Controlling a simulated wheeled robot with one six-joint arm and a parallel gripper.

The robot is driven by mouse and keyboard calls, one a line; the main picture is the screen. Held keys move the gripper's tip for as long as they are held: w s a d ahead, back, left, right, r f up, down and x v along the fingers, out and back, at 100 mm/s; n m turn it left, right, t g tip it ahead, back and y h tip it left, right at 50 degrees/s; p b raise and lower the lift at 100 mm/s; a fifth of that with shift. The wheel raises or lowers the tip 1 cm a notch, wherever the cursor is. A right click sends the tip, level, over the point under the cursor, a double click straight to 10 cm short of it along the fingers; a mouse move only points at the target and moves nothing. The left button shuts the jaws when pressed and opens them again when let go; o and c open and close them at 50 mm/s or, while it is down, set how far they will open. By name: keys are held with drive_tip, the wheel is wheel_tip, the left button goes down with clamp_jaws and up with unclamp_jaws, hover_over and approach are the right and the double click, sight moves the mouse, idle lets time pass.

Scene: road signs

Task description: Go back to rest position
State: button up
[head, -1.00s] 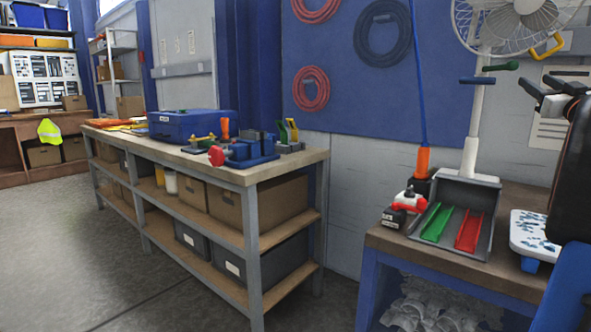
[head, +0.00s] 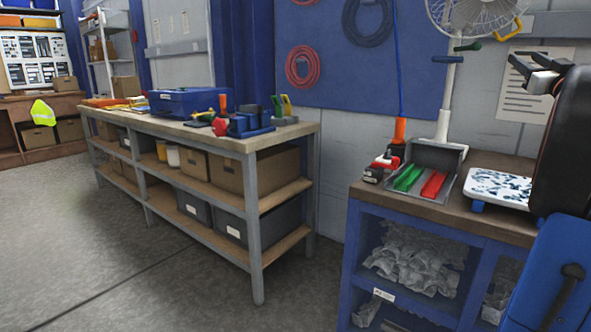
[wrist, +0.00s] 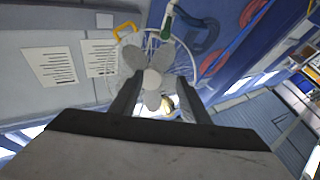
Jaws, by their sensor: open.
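My gripper (head: 537,68) is at the upper right of the head view, at the end of my dark arm, raised above the blue cabinet (head: 352,262). In the wrist view its two dark fingers (wrist: 158,98) stand apart with nothing between them. Behind them the wrist view shows the white fan (wrist: 152,80) and two printed sheets on the wall. The fan (head: 482,20) also shows at the top right of the head view, left of my gripper and apart from it.
A grey tray (head: 452,158) with a green and a red piece stands on the cabinet top, beside a speckled white board (head: 497,188). A long workbench (head: 285,132) with a blue case (head: 188,101) runs along the wall. The floor (head: 75,240) at left is clear.

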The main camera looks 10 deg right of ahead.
drive_tip(key=w+a+f+m+g+h, duration=0.3)
drive_tip(key=a+f+m+g, duration=0.15)
drive_tip(key=a+f, duration=0.7)
drive_tip(key=s+a+f+g+y, duration=0.1)
drive_tip(key=s+a+f+g, duration=0.15)
drive_tip(key=a+f, duration=0.5)
drive_tip(key=s+a+f+g+y, duration=0.2)
drive_tip(key=s+a+f, duration=0.1)
drive_tip(key=a+f, duration=0.45)
drive_tip(key=s+a+f+n+g+y, duration=0.6)
drive_tip(key=s+a+f+g, duration=0.1)
drive_tip(key=s+a+f, duration=1.4)
wheel_tip(320, 180, down, 3)
drive_tip(key=shift+s+a+r+g+y, duration=0.1)
drive_tip(key=shift+s+a+g+y, duration=0.25)
drive_tip(key=shift+a, duration=0.2)
drive_tip(key=shift+c, duration=0.7)
